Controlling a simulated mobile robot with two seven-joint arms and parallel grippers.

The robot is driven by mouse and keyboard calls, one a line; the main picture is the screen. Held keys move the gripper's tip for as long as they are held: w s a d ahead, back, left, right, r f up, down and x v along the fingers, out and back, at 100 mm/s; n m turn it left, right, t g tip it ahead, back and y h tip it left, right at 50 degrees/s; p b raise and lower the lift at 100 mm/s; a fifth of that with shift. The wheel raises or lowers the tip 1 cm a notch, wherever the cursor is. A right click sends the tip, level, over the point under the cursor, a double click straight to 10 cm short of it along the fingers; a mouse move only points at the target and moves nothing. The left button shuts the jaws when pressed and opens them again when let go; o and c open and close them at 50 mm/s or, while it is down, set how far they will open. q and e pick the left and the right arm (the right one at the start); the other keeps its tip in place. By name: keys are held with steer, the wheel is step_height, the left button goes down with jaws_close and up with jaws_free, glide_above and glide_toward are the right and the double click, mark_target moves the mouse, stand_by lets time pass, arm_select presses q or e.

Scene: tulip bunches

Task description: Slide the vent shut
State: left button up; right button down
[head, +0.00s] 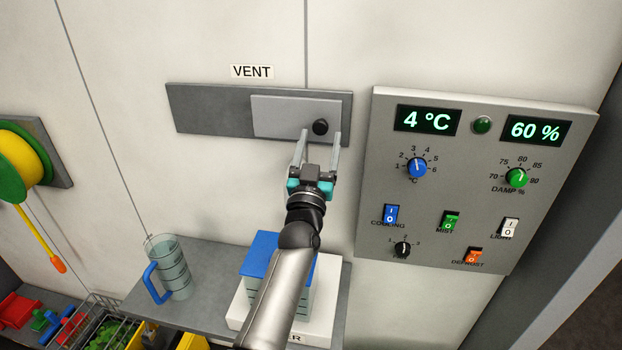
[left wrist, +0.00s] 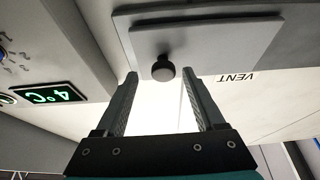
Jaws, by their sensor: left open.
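The vent's dark grey back plate (head: 208,110) is fixed to the wall under a "VENT" label (head: 252,72). A lighter grey slide panel (head: 278,115) covers the plate's right part, leaving the dark left part bare. A round black knob (head: 320,127) sits near the panel's right end and also shows in the left wrist view (left wrist: 163,68). My left gripper (head: 319,138) is open, its fingertips on either side of the knob's line and close to it. I cannot tell whether they touch it. My right gripper is not in view.
A control panel (head: 470,240) with displays, dials and switches stands out just right of the vent. Below, a shelf (head: 215,258) holds a clear jug (head: 170,268) with a blue handle and a blue-lidded container (head: 262,252) on a white scale. A yellow-green reel (head: 22,160) hangs at left.

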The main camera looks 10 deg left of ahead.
arm_select(q)
steer(key=p+v, duration=0.3)
steer(key=v, duration=1)
